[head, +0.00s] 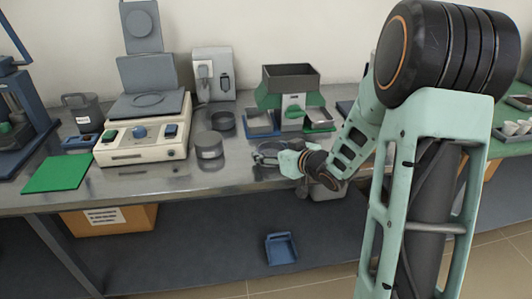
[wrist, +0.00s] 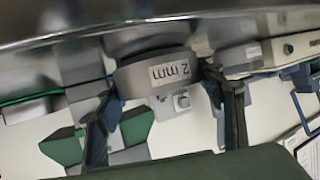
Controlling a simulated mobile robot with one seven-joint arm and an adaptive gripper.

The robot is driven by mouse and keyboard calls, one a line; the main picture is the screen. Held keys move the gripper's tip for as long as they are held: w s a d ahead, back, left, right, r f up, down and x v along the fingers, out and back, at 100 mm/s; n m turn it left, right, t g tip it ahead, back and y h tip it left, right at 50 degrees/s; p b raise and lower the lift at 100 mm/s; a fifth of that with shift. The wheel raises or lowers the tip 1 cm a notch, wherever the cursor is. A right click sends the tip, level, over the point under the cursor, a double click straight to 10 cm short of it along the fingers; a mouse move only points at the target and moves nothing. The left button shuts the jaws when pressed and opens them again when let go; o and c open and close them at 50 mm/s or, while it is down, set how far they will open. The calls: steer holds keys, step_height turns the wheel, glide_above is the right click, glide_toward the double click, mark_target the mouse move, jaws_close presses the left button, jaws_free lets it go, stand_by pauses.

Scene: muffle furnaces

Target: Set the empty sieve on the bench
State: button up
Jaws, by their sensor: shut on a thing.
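My gripper (wrist: 160,78) is shut on a grey round sieve (wrist: 150,75), with one finger on each side of it in the wrist view. The held sieve is small and partly hidden there by the gripper. The inside of the sieve does not show. In the wrist view the bench surface (wrist: 60,40) runs across the top, close to the sieve; I cannot tell whether they touch.
A grey round container (head: 208,147) and a dark round dish (head: 222,120) stand left of my gripper. Further left are a cream shaker (head: 145,145) and a green mat (head: 58,172). A green-and-grey device (head: 291,90) with trays stands behind. A blue tray (head: 281,249) lies below the bench.

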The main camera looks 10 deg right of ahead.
steer(key=o, duration=1.2)
steer(key=shift+f, duration=0.15)
steer(key=shift+r, duration=0.2)
steer(key=p+v, duration=0.3)
steer(key=v, duration=0.9)
steer(key=shift+d, duration=0.1)
